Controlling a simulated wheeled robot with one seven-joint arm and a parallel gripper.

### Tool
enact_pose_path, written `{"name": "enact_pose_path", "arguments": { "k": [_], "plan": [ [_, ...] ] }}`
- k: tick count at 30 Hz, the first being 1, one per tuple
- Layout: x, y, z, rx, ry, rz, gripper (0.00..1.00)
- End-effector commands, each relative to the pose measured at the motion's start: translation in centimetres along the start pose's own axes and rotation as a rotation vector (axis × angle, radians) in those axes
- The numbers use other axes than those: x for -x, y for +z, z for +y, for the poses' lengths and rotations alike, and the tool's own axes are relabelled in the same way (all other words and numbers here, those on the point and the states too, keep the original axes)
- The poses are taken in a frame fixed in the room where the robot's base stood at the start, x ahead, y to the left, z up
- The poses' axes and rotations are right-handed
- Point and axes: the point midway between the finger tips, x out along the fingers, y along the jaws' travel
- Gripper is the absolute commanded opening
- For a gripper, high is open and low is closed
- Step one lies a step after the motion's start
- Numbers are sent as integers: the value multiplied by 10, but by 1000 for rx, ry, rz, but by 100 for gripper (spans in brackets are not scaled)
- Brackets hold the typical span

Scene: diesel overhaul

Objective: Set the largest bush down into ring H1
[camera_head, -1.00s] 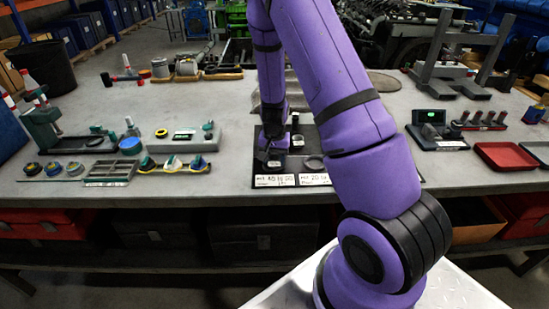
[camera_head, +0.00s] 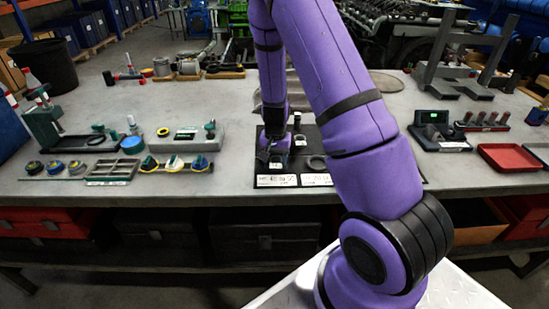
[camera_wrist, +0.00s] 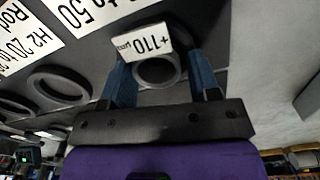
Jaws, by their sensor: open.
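My gripper (camera_wrist: 160,88) is open, with one blue finger on each side of a grey bush (camera_wrist: 153,72) that carries a white "+110 µm" tag (camera_wrist: 143,43). Clear gaps at the fingers are hard to make out. A dark ring shape (camera_wrist: 181,38) shows just behind the bush, partly covered by the tag. I cannot tell whether the bush sits inside it or rests on it. The label ending "to 50" (camera_wrist: 100,12) lies beside it on the dark mat. In the head view my gripper (camera_head: 272,157) is low over the mat's left part, and the bush is mostly hidden.
The black mat (camera_head: 332,176) holds other rings, one (camera_head: 317,163) right of my gripper. Left stands a grey block (camera_head: 185,139) and a row of coloured parts. Right are a display device (camera_head: 431,117) and a red tray (camera_head: 507,157). The table between is clear.

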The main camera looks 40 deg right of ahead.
Motion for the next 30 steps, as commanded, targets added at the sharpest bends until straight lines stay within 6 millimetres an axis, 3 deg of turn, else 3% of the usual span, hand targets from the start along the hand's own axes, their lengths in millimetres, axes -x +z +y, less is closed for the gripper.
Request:
{"name": "enact_pose_path", "arguments": {
  "k": [1,12,18,30],
  "plan": [
    [1,3,7,-6,11,-9,78],
    [72,2,0,1,-3,4,78],
    [99,2,-1,2,-5,8,78],
    [109,2,-1,1,-6,8,78]
  ]
}}
